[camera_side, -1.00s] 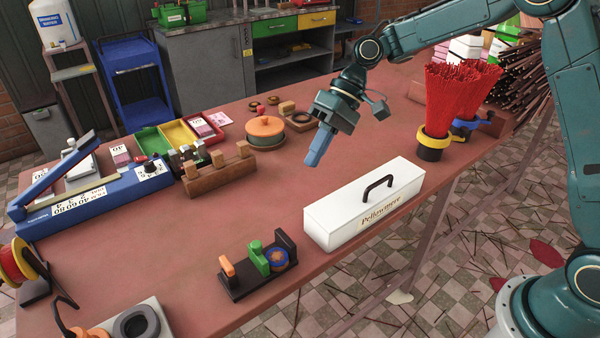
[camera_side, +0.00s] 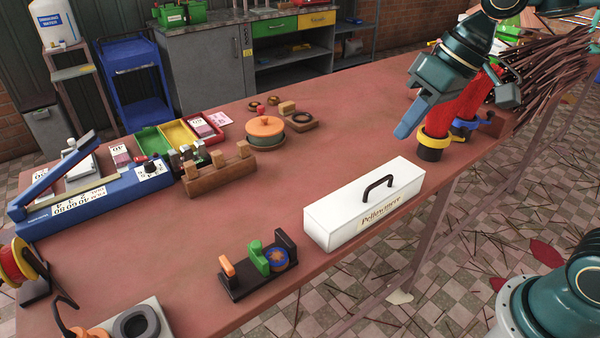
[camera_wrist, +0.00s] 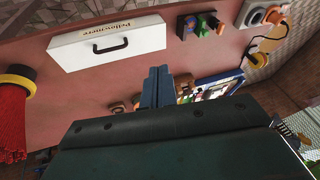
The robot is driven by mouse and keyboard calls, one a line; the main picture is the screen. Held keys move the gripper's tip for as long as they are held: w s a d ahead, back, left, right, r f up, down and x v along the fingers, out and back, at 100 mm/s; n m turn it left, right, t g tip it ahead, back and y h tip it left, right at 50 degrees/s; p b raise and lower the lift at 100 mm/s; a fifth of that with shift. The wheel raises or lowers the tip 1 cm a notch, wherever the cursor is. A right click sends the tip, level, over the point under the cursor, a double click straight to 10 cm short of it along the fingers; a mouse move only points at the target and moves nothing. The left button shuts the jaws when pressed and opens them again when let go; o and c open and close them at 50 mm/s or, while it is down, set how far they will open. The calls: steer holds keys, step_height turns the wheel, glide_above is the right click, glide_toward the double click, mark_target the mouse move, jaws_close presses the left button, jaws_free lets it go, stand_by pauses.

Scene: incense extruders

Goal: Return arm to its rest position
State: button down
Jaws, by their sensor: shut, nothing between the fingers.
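My gripper (camera_side: 404,131) is shut and empty in the side view, high at the right of the table, in front of the red incense bundle. Its blue fingers point down and to the left and touch nothing that I can make out. In the wrist view my gripper (camera_wrist: 158,72) shows its two fingers together at the centre, with the table below. The table (camera_side: 300,170) is a long reddish-brown bench.
The white lidded box (camera_side: 365,207) stands at the front edge; it also shows in the wrist view (camera_wrist: 108,43). Red incense sticks (camera_side: 465,103) stand in a black and yellow holder (camera_side: 433,145) close by my gripper. Dark sticks (camera_side: 540,70) are piled behind. The table's middle is clear.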

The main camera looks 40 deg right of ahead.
steer(key=s+d+t+h, duration=0.1)
steer(key=s+d, duration=0.2)
steer(key=s, duration=0.3)
steer(key=s+d+f+m+t+h, duration=0.1)
steer(key=s+d+h, duration=0.1)
steer(key=s+d, duration=0.2)
steer(key=shift+s+m, duration=0.3)
steer(key=shift+s, duration=1.4)
